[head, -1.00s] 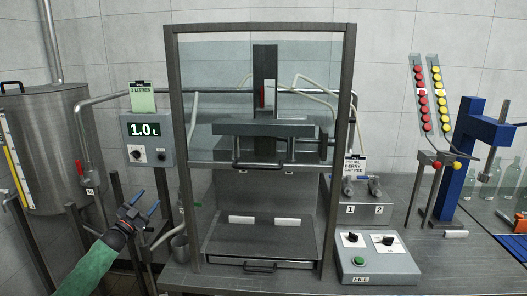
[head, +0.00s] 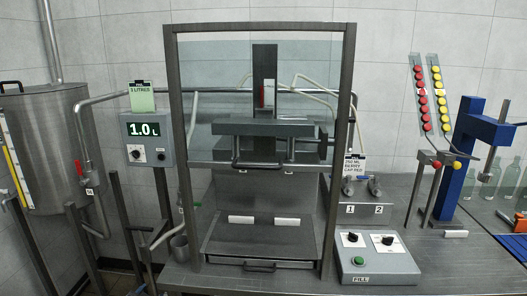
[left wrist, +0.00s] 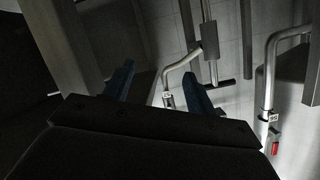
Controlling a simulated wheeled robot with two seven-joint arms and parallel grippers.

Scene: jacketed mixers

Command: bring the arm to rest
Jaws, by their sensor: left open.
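My left gripper (left wrist: 160,90) shows in the left wrist view, its two dark blue fingers apart with nothing visible between them. Beyond the fingers are metal pipes and a pale tiled wall. My left arm is out of the head view. My right gripper is in neither view.
A framed filling station (head: 262,200) stands mid-bench, with a box reading 1.0 L (head: 147,140) to its left and a FILL box (head: 375,262) to its right. A steel tank (head: 45,150) stands far left. A blue press (head: 470,150) and bottles (head: 490,180) are at right.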

